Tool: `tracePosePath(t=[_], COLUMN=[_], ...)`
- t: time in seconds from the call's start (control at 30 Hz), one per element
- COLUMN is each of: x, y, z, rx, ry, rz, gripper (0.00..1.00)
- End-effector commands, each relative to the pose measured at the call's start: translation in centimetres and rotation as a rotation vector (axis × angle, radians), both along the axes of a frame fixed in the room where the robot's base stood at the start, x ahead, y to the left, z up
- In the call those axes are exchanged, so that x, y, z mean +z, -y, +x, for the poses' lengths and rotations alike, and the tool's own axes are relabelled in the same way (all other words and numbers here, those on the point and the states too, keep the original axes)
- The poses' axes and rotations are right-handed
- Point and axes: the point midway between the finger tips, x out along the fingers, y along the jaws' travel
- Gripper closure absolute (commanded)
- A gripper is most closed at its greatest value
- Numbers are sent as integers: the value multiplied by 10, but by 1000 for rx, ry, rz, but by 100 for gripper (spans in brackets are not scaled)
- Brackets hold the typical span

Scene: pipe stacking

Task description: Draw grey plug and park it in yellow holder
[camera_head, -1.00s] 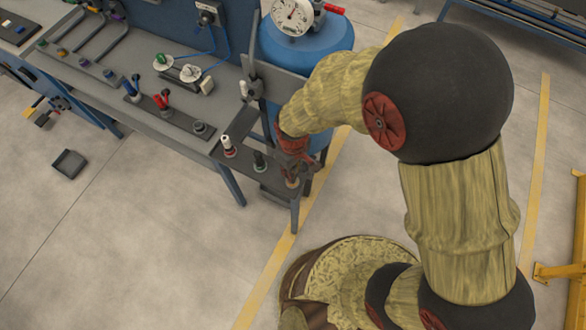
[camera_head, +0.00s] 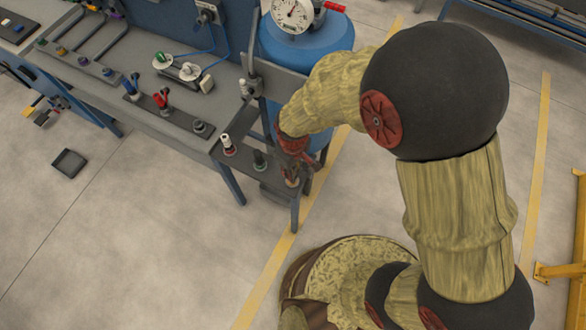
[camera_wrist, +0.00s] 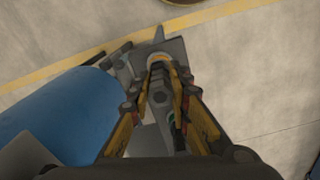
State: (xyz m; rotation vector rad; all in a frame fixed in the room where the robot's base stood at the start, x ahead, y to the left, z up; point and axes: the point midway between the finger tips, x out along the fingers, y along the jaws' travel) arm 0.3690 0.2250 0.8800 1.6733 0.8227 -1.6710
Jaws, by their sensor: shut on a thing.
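My gripper (camera_head: 292,173) is at the right end of a small dark shelf (camera_head: 246,174), low over its surface. In the wrist view my gripper (camera_wrist: 160,100) has its two yellow-sided fingers on either side of a grey plug (camera_wrist: 161,97) and is shut on it. In the head view my gripper largely hides the plug and holder.
A blue tank (camera_head: 310,48) with a gauge (camera_head: 292,14) is close behind my gripper. The workbench (camera_head: 150,75) holds several other fittings. The floor in front is open.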

Motion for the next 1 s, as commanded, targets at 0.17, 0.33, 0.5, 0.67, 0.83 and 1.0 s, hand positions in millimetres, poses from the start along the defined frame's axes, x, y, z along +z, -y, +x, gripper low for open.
tracePosePath(t=[0.17,0.33,0.5,0.67,0.83,1.0], x=[-5,-8,-12,-13,-13,-13], y=[0,0,0,0,0,0], z=[0,0,0,0,0,0], rx=[0,0,0,0,0,0], ry=[0,1,0,1,1,0], rz=[0,1,0,1,1,0], gripper=[100,100,100,100,78,68])
